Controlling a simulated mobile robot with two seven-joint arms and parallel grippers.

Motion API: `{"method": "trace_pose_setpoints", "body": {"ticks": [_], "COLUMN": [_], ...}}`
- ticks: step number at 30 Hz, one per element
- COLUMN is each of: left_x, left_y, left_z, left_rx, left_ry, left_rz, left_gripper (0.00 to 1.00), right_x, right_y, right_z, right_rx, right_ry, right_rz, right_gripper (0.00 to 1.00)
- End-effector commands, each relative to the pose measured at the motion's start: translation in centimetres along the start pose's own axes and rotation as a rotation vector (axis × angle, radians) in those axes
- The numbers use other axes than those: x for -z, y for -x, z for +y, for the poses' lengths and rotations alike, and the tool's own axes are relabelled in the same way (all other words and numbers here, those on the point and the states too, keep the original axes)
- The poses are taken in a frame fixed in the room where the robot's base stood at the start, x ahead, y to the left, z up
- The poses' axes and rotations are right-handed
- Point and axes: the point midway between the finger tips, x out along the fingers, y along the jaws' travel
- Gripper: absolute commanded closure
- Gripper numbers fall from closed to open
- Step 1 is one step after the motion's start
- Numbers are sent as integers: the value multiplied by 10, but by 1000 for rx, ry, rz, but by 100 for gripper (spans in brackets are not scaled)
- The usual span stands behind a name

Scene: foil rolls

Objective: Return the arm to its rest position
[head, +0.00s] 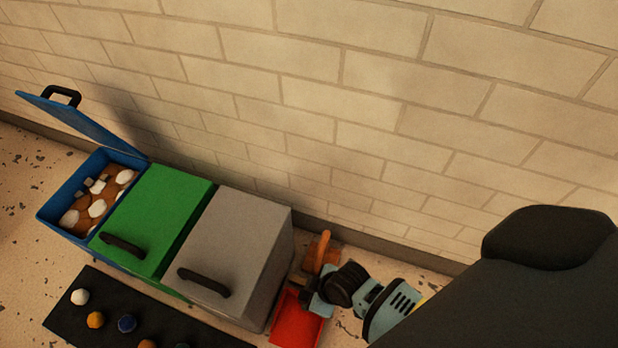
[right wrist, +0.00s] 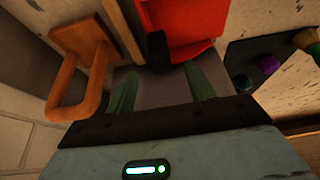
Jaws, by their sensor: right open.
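My right arm enters the head view from the lower right. Its gripper (head: 316,299) is low, just right of the grey bin, above or beside a red tray-like thing; the fingertips are hard to make out there. In the right wrist view, the two greenish fingers of my right gripper (right wrist: 161,86) stand apart with nothing held between them. A grey surface shows beyond them. The red thing (right wrist: 188,22) lies past the fingers, and an orange-brown handle (right wrist: 66,98) is to their left. My left gripper is not in view.
Along the brick wall stand a blue bin (head: 48,211) with its lid raised and pale lumps inside, a closed green bin (head: 160,205), and a closed grey bin (head: 235,240). A dark mat (head: 105,290) with several small coloured balls lies in front.

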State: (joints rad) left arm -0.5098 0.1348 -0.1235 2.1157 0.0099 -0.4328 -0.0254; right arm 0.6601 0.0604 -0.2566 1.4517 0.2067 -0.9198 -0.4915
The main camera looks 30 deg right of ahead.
Motion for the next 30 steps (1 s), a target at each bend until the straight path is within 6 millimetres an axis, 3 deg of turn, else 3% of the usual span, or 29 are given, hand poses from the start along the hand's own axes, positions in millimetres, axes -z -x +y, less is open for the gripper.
{"method": "trace_pose_setpoints", "body": {"ticks": [1,6,23,26,30], "left_x": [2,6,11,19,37], "left_y": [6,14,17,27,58], "left_z": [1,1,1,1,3], "left_rx": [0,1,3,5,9], "left_ry": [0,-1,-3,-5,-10], "left_rz": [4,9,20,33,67], "left_gripper": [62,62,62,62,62], "right_x": [1,1,2,10,34], "right_y": [10,25,32,47,88], "right_z": [0,0,0,2,6], "right_rx": [-2,-1,-1,-7,-25], "right_ry": [2,2,1,4,11], "right_rz": [2,1,2,10,35], "right_gripper": [46,46,46,46,46]}}
